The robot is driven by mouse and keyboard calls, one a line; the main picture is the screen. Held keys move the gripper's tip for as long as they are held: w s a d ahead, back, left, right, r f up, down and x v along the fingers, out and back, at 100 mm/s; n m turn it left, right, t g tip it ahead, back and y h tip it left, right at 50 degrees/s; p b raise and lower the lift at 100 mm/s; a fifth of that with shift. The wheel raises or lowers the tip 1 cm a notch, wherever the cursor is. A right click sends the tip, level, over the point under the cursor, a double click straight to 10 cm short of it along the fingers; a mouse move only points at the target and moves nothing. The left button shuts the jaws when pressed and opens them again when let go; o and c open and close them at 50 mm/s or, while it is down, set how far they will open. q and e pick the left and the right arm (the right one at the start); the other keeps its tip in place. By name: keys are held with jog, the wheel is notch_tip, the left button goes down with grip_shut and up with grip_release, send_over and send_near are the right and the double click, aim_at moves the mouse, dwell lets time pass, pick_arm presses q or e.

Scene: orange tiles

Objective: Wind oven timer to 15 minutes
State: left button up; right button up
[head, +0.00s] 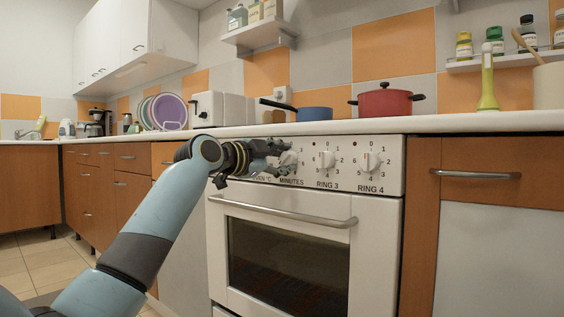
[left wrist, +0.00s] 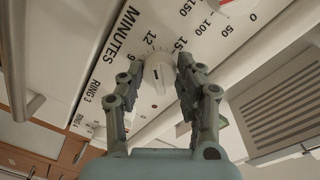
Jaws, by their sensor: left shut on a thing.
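The oven timer knob (left wrist: 158,73) is white and sits on the white oven panel, with MINUTES and the numbers 9, 12 and 15 printed around it. My left gripper (left wrist: 158,84) has one finger on each side of this knob and is shut on it. In the head view my left gripper (head: 277,156) reaches the panel from the left, and the timer knob (head: 289,158) shows partly behind its fingers. I cannot tell exactly which number the knob points to. My right gripper is not in view.
The ring 3 knob (head: 326,160) and ring 4 knob (head: 369,161) are to the right on the same panel. The oven door handle (head: 285,214) runs below. A blue pan (head: 314,114) and red pot (head: 384,102) stand above. In the wrist view another knob (left wrist: 235,5) with temperature numbers is near.

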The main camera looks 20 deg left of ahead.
pick_arm(q)
jog(key=m, duration=0.4)
jog(key=shift+f+y, duration=0.2)
jog(key=shift+y, duration=0.1)
jog(key=m, duration=0.3)
jog(key=shift+m, duration=0.8)
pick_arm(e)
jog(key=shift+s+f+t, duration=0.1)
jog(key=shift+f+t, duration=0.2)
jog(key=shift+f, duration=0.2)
pick_arm(q)
jog(key=shift+r, duration=0.1)
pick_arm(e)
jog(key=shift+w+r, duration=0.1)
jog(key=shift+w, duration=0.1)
pick_arm(q)
jog(key=o, duration=1.1)
jog(key=shift+o, duration=0.2)
jog(key=shift+r, duration=0.1)
